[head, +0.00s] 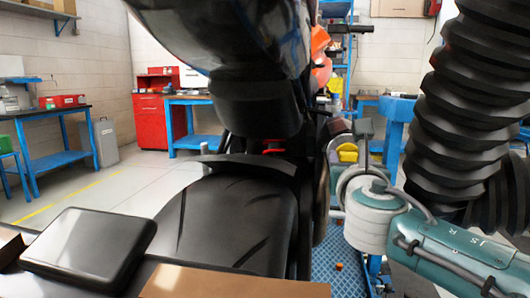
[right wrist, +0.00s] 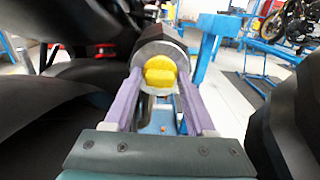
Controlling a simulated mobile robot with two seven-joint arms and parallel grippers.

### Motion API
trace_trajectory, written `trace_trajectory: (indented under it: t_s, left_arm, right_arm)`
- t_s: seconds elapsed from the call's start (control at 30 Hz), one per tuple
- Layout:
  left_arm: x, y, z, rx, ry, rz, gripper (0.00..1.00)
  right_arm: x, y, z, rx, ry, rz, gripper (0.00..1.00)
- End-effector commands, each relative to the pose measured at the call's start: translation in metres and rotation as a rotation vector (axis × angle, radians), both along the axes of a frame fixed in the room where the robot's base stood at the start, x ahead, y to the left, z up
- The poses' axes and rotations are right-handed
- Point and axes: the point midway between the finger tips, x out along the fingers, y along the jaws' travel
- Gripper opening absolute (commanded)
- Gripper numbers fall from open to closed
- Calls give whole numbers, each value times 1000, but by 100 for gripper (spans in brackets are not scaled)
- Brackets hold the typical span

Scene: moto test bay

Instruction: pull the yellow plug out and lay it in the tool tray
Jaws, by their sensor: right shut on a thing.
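The plug appears to be still against the cylinder end; the exact contact is hidden. A shallow black tray (head: 88,245), which looks like the tool tray, is at the front left and appears empty. My left gripper is not in view.
The motorcycle's dark body fills the upper middle. A brown flat box (head: 230,284) is at the front edge. A red cabinet (head: 160,120) and blue benches stand far back at left. A blue lift platform (head: 338,265) lies below the cylinder. Open floor is at left.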

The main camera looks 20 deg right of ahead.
Motion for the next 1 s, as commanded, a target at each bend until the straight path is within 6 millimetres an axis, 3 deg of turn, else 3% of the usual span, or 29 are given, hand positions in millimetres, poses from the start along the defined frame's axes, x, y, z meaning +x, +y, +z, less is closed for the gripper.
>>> trace_trajectory:
  t_s: [0.1,0.53,1.0]
  left_arm:
    - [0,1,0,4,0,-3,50]
    - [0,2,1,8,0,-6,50]
    - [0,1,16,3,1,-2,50]
  right_arm:
    - [0,0,0,0,0,0,0]
    - [-1,1,0,1,1,0,0]
    - [-17,11,1,1,1,1,0]
